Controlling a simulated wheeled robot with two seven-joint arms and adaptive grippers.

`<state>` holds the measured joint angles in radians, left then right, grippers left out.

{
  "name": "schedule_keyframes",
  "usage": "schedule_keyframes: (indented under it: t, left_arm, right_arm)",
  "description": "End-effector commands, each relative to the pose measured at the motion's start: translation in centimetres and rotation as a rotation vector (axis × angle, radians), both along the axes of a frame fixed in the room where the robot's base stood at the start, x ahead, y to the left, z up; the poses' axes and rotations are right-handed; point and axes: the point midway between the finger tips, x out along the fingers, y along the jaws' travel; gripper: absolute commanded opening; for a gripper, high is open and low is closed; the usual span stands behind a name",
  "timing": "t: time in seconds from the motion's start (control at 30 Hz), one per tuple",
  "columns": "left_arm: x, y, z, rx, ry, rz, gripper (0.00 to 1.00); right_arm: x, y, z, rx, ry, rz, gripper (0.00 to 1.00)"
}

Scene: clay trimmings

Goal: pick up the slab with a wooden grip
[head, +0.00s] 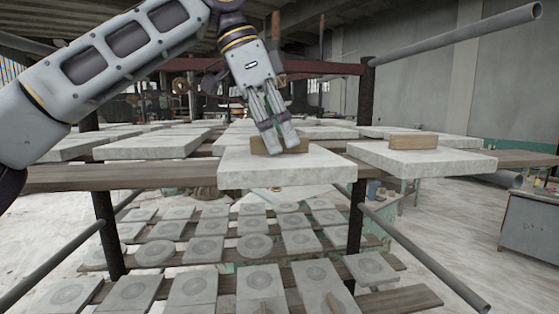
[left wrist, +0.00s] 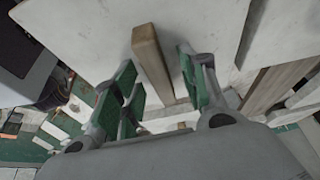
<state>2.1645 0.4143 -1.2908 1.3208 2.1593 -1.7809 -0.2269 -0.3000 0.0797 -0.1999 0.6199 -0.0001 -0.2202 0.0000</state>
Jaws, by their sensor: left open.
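A pale slab (head: 287,174) lies on the rack's front plank, overhanging its edge, with a wooden grip (head: 260,147) on top. My left gripper (head: 280,145) points down over this grip and hides part of it. In the left wrist view the wooden grip (left wrist: 152,62) stands out from the slab (left wrist: 205,25), between the green-padded fingers of my open left gripper (left wrist: 157,75). A gap shows between the grip and the right finger. A second slab (head: 420,165) with a wooden grip (head: 414,142) lies to the right. My right gripper is not in view.
Several plain slabs (head: 150,147) lie on the planks to the left and behind. Tiles with round marks (head: 210,247) fill the lower rack level. Dark posts (head: 357,215) and a long pipe (head: 455,42) frame the rack. Open floor (head: 445,235) lies to the right.

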Motion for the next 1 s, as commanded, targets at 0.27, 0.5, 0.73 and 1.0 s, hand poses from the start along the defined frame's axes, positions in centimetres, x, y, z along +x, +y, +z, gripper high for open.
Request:
schedule_keyframes:
  t: [0.27,0.5,0.73,1.0]
  left_arm:
    - [0.0,-0.01,-0.07,0.0,0.001,0.0,0.43]
    - [0.01,0.0,-0.17,0.001,0.0,0.0,0.3]
    - [0.01,-0.01,-0.21,0.002,0.001,0.0,0.0]
    - [-0.02,-0.02,-0.08,-0.001,0.0,0.0,0.0]
  right_arm:
    - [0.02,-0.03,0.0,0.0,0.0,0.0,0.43]
    - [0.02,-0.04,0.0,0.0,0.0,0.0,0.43]
    - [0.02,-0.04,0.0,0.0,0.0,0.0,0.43]
    - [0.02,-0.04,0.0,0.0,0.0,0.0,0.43]
